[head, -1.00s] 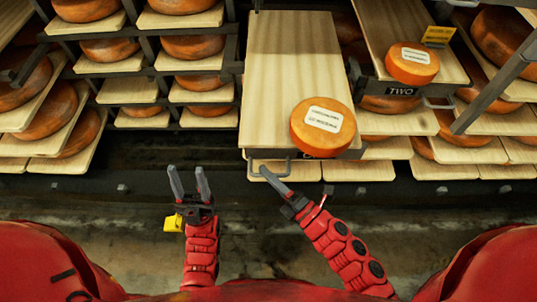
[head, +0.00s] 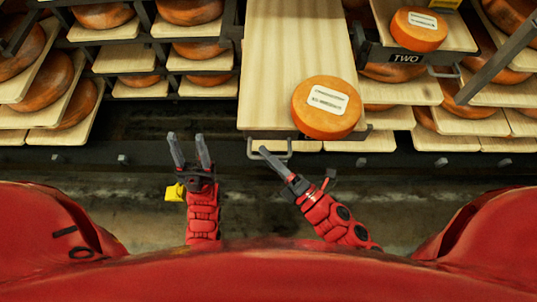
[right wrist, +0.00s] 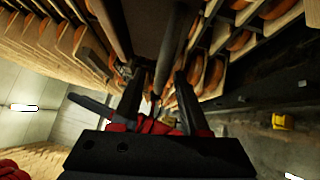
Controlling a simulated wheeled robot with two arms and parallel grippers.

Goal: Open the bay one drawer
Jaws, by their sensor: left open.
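The bay one drawer (head: 262,70) is a pale wooden board pulled well out of the rack. An orange cheese wheel (head: 312,124) with a white label sits at its front right corner and hides the drawer's nameplate. Its grey handle (head: 281,155) is at the front edge. My right gripper (head: 264,151) is at this handle with its fingers close together, and looks shut on it. In the right wrist view its fingers (right wrist: 157,85) lie either side of a dark bar; the contact is unclear. My left gripper (head: 188,138) is open and empty, left of the handle.
The drawer marked TWO (head: 405,58) stands to the right with a cheese wheel (head: 418,30) on it. Racks of cheese wheels on boards fill both sides. A yellow object (head: 174,192) lies low beside my left gripper. Dark floor is clear before the rack.

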